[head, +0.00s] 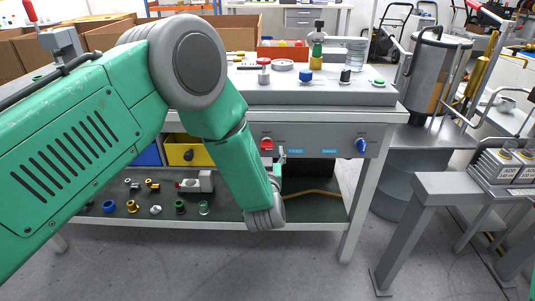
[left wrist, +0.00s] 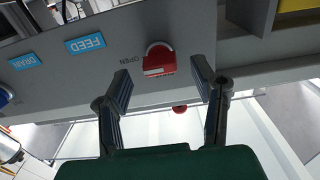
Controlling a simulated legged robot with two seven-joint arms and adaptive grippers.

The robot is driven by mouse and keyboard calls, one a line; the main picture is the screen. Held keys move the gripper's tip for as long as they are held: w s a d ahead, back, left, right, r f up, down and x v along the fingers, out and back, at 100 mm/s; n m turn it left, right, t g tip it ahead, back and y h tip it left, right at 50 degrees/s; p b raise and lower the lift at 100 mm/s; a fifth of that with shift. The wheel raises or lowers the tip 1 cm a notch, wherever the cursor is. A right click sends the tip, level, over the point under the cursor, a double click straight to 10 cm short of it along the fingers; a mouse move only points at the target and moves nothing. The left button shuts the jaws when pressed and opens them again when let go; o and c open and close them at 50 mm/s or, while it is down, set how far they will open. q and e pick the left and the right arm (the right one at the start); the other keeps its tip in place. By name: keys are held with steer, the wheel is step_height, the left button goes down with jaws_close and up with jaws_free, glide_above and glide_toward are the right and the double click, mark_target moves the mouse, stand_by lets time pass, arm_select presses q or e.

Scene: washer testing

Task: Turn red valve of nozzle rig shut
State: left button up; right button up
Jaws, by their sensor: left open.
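The red valve (head: 266,144) is on the grey front panel (head: 310,132) of the rig, at its left end. In the left wrist view, which is turned over, the red valve (left wrist: 159,60) sits beside the word OPEN. My left gripper (left wrist: 161,82) is open and empty, with a finger to each side of the valve in that picture. I see no contact, and the remaining distance is hard to tell. In the head view my left gripper (head: 281,158) is mostly hidden behind my wrist, just below and right of the valve.
A blue valve (head: 361,145) is at the panel's right end, past the FEED label (head: 295,151) and DRAIN label (head: 329,151). Fittings stand on the rig top (head: 330,90). Several small parts lie on the lower shelf (head: 240,222). A grey stand (head: 440,185) is at right.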

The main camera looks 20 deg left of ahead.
arm_select(q)
steer(key=shift+x, duration=0.95)
steer(key=shift+c, duration=0.3)
steer(key=c, duration=1.1)
